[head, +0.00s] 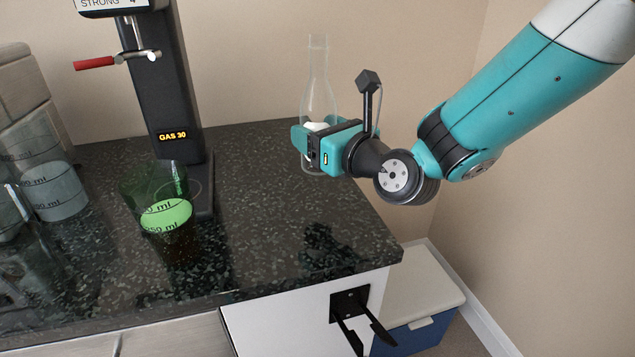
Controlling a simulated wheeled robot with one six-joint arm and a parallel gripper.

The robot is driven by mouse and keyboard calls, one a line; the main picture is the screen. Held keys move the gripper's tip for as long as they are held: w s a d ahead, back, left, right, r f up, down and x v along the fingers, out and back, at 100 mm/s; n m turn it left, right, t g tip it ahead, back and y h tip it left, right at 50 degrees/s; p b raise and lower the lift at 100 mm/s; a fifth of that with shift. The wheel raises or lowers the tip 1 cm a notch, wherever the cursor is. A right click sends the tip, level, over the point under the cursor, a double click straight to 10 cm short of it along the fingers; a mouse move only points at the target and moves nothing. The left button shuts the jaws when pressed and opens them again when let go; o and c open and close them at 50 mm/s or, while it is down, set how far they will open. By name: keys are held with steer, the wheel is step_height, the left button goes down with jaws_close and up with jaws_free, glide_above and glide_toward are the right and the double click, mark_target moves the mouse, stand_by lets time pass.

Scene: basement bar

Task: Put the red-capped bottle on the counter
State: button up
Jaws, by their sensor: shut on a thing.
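A clear, upright glass bottle (318,85) with a long neck is held in my gripper (318,140) near the back right of the counter. No red cap shows on it, and its top looks open. My gripper is shut around the bottle's lower body, with a teal finger on each side. Something white shows at the bottle between the fingers. The bottle's base overlaps the dark speckled counter (270,220) in the picture. I cannot tell whether it touches the surface or hangs just above it.
A black dispenser (160,85) with a red-handled tap stands at the back left. A green measuring cup (165,205) is in front of it. Clear measuring cups (55,190) stand at far left. A black bracket (350,305) juts from the counter's front. The counter's right-middle is clear.

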mark_target(318, 172)
step_height(318, 172, down, 8)
steer(key=b, duration=0.4)
steer(key=shift+r, duration=0.35)
steer(key=shift+f, duration=0.2)
steer(key=o, duration=1.3)
steer(key=shift+c, duration=0.2)
